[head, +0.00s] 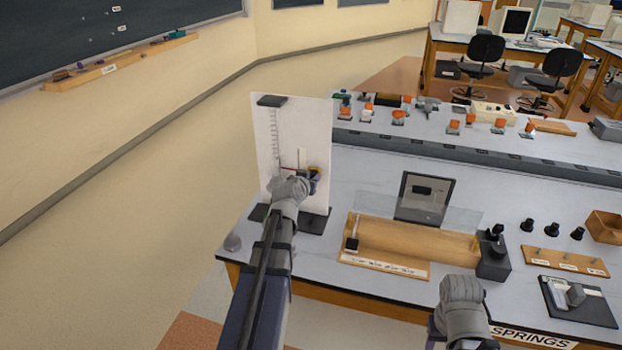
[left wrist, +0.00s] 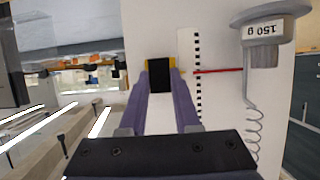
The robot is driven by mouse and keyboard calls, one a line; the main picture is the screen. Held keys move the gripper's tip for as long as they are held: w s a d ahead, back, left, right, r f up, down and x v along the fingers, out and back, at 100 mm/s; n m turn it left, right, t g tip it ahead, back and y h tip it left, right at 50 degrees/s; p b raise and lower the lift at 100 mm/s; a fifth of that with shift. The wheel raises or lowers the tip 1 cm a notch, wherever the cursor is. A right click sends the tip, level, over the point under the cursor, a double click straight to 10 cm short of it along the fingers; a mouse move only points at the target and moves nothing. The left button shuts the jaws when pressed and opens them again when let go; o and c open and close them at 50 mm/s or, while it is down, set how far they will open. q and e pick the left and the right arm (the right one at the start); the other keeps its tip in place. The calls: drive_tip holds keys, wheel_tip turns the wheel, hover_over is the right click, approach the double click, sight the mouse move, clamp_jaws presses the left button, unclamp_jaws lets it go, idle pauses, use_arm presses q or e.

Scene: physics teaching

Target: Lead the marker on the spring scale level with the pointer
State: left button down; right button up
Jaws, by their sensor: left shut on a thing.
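The spring scale is a white upright board (head: 262,125) on a dark foot, with a scale strip and a thin spring. A red pointer (head: 289,168) runs across it and also shows in the left wrist view (left wrist: 220,71). The marker, a yellow slider with a black knob (left wrist: 160,75), sits beside the ruled strip (left wrist: 188,95). My left gripper (left wrist: 160,82) is shut on the knob. The marker and pointer look about level there. A weight labelled 150 g (left wrist: 262,35) hangs from the spring. My right gripper (head: 462,292) is low at front right; its fingers are hidden.
A wooden tray (head: 400,240) with a label strip, a dark framed panel (head: 424,198) and a clear sheet stand right of the scale. Several black weights (head: 552,231) and a small balance (head: 575,295) lie farther right. A second bench is behind.

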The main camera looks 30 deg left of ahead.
use_arm(q)
drive_tip(key=c, duration=0.6)
unclamp_jaws()
drive_tip(key=p+v, duration=0.3)
drive_tip(key=v, duration=0.4)
drive_tip(key=shift+s+d+r, duration=0.15)
drive_tip(key=shift+s, duration=0.2)
